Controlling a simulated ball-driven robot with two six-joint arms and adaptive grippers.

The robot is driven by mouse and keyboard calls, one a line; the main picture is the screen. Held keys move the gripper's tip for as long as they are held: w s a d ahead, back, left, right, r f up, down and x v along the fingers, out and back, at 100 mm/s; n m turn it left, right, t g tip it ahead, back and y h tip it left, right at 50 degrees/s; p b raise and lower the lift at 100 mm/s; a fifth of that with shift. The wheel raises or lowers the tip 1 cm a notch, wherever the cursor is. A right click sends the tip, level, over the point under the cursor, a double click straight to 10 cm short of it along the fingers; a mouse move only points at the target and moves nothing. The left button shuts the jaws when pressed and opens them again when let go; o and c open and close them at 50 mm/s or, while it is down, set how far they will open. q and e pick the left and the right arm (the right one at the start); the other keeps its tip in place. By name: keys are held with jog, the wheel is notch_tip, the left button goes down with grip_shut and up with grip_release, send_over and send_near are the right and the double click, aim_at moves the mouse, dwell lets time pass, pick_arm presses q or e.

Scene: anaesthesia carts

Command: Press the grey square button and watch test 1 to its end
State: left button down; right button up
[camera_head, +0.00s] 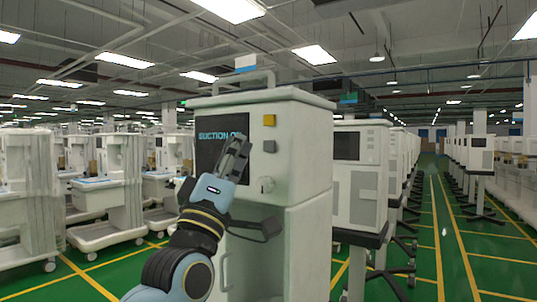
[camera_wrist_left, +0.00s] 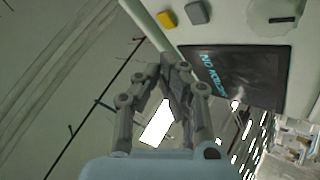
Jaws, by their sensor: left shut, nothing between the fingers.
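The grey square button (camera_head: 269,146) is on the front of the nearest cart (camera_head: 310,150), just below a yellow square button (camera_head: 269,120). The grey button also shows in the left wrist view (camera_wrist_left: 197,12), beside the yellow one. Left of the buttons is a dark screen (camera_head: 208,132) with blue lettering beginning "SUCTION"; the gripper hides part of it. My left gripper (camera_head: 240,143) is shut and empty, in front of the screen's right part and left of the grey button. In the left wrist view its fingertips (camera_wrist_left: 172,62) are apart from the grey button. My right gripper is out of view.
A round knob (camera_head: 267,184) sits below the buttons. A similar cart (camera_head: 358,170) stands behind to the right, with more in rows. White carts (camera_head: 105,190) stand at left. A green aisle (camera_head: 450,240) with yellow lines is open at right.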

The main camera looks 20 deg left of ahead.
aim_at(269, 146)
pick_arm(q)
jog(key=shift+w+d+b, duration=0.15)
jog(key=shift+w+b, duration=0.3)
jog(key=shift+w, duration=0.6)
jog(key=shift+w+d+b, duration=0.15)
jog(key=shift+w+b, duration=0.3)
jog(key=shift+w, duration=0.6)
jog(key=shift+w, duration=0.4)
jog(key=shift+w+d+b, duration=0.1)
jog(key=shift+w+b, duration=0.35)
jog(key=shift+b, duration=0.1)
dwell(0.6)
jog(key=shift+s+p, duration=0.45)
jog(key=shift+s, duration=0.45)
